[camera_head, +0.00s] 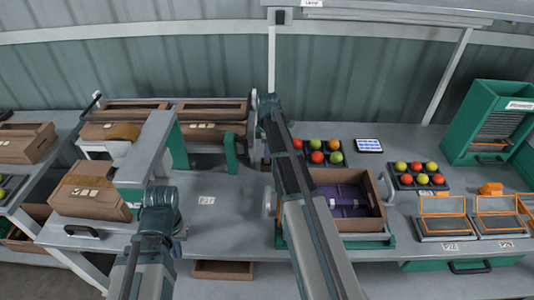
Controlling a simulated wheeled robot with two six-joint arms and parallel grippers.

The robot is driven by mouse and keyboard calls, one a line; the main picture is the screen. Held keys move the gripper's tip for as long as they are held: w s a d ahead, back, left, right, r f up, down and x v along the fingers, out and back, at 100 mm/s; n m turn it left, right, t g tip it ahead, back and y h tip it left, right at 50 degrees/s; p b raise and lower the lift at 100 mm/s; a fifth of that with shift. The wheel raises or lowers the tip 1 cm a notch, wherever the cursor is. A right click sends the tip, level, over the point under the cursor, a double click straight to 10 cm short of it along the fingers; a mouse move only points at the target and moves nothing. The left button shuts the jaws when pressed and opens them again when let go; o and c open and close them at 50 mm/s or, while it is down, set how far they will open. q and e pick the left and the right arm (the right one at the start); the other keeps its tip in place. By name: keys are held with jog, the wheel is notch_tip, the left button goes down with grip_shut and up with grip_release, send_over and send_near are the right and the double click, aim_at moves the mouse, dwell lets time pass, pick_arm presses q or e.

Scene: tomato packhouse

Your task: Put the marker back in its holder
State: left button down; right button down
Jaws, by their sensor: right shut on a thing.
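My right arm reaches from the bottom middle up to the back of the table. Its gripper (264,152) is beside the green post of the carton machine and is small and partly hidden behind the arm. It is shut on the marker, of which I can make out almost nothing. I cannot make out the marker's holder for certain. My left arm comes in at the lower left and ends in a dark teal joint at the table's front edge, near a closed carton. Its fingers are hidden.
A brown crate with a purple liner (376,224) stands right of my right arm. Behind it are a tray of tomatoes (350,158) and a tablet (368,145). Another tomato tray (442,187) and orange-framed scales (446,226) are further right. The table between my arms is mostly clear.

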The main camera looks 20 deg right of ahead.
jog(key=shift+f, duration=0.25)
jog(key=c, duration=0.6)
grip_release()
jog(key=c, duration=0.3)
notch_tip(320, 180, up, 7)
jog(key=p, duration=0.6)
jog(key=shift+r+p, duration=0.1)
jog(key=shift+p, duration=0.3)
jog(key=shift+a, duration=0.1)
